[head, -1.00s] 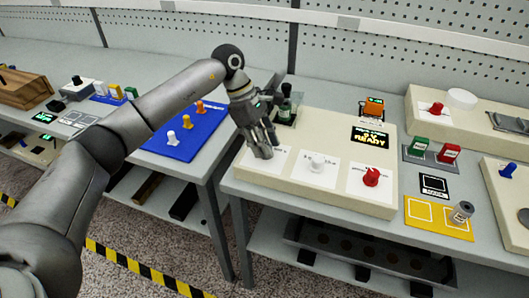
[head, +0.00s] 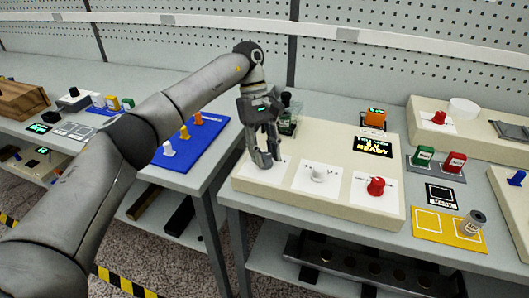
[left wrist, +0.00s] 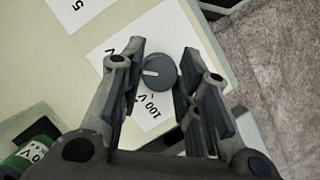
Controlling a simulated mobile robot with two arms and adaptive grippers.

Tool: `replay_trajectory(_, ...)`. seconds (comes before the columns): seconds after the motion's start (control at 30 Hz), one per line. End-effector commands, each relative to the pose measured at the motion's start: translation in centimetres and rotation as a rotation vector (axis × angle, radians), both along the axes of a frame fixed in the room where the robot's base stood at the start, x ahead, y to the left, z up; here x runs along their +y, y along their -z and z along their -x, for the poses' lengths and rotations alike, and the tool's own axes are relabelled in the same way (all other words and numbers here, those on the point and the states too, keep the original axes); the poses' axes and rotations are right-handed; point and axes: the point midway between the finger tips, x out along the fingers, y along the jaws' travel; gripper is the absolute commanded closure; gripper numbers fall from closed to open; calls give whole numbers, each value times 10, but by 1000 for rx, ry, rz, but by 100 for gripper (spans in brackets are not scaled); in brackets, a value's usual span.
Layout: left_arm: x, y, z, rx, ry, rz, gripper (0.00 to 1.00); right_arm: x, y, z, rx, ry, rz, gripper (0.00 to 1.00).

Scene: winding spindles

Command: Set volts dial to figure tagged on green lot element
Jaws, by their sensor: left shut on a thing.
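The volts dial (left wrist: 162,72) is a round dark grey knob with a white pointer mark, on a white card with a "100 V" label. In the left wrist view its mark points left. My left gripper (left wrist: 158,78) has its fingers around the dial, shut on it. In the head view the left gripper (head: 266,160) stands at the left card of the cream panel and hides the dial. A green-bodied element (left wrist: 36,152) with a white tag ending in "0 V" shows at the lower left of the wrist view; its full figure is cut off. My right gripper is not in view.
The cream panel (head: 300,208) also bears a white knob (head: 319,173), a red knob (head: 376,186) and a lit display (head: 372,146). Green (head: 424,156) and red (head: 455,162) blocks stand at right.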

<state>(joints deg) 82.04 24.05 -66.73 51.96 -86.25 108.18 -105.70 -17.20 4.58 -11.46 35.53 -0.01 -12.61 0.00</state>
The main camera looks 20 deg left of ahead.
Motion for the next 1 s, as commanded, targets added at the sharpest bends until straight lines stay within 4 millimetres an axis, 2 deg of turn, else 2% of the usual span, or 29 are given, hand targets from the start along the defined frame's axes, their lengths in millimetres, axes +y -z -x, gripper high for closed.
replay_trajectory(0.57,0,-1,-1,-2,32,0,93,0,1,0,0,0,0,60)
replay_trajectory(0.6,0,-1,-1,-3,33,0,67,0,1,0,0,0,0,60)
replay_trajectory(0.73,0,0,-1,-2,32,0,50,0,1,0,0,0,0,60)
replay_trajectory(1.0,0,0,0,-1,32,0,50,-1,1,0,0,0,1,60)
